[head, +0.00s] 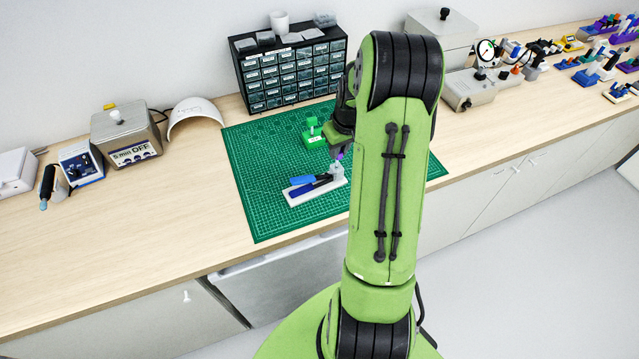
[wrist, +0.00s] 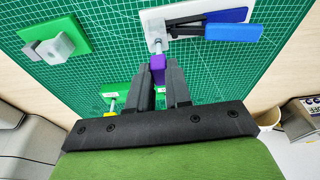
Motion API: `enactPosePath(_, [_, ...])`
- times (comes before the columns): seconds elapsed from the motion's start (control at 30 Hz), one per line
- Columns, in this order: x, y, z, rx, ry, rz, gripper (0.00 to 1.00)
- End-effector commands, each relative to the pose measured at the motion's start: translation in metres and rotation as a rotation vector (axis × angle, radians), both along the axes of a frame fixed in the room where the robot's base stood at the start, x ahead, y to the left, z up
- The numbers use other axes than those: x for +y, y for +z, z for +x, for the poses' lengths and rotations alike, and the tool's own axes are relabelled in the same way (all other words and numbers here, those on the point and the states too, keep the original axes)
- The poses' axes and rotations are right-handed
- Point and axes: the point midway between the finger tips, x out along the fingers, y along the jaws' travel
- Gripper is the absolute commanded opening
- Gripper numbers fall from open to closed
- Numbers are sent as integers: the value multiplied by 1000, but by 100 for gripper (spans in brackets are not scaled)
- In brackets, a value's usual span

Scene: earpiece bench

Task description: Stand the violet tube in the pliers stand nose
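The violet tube (wrist: 157,70) is between the two fingers of my gripper (wrist: 161,80), which look closed on its sides. In the head view a little violet (head: 340,156) shows beneath the dark gripper (head: 342,140), just above the grey nose. The pliers stand is a white base (wrist: 150,22) with blue-handled pliers (wrist: 232,31) lying on it. A grey nose (wrist: 158,46) rises from one end and meets or overlaps the tube in the wrist view. I cannot tell whether the tube sits on the nose. The stand (head: 303,198) also shows in the head view.
A green cutting mat (head: 262,215) lies below. A green block with a grey piece (wrist: 58,42) stands beside the stand, and a green fixture (head: 312,133) stands behind. A drawer cabinet (head: 290,75) is at the back. The mat's near left part is clear.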

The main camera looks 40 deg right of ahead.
Motion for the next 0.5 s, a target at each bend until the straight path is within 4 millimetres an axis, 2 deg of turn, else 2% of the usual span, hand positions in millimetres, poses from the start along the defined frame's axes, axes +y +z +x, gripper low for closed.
enactPosePath(0.03, [0, 0, 0, 0, 0, 0, 27])
enactPosePath(0.17, [0, 0, 0, 0, 0, 0, 47])
enactPosePath(0.4, [0, 0, 0, 0, 0, 0, 47])
enactPosePath(0.5, [0, 6, -1, -3, 0, -2, 47])
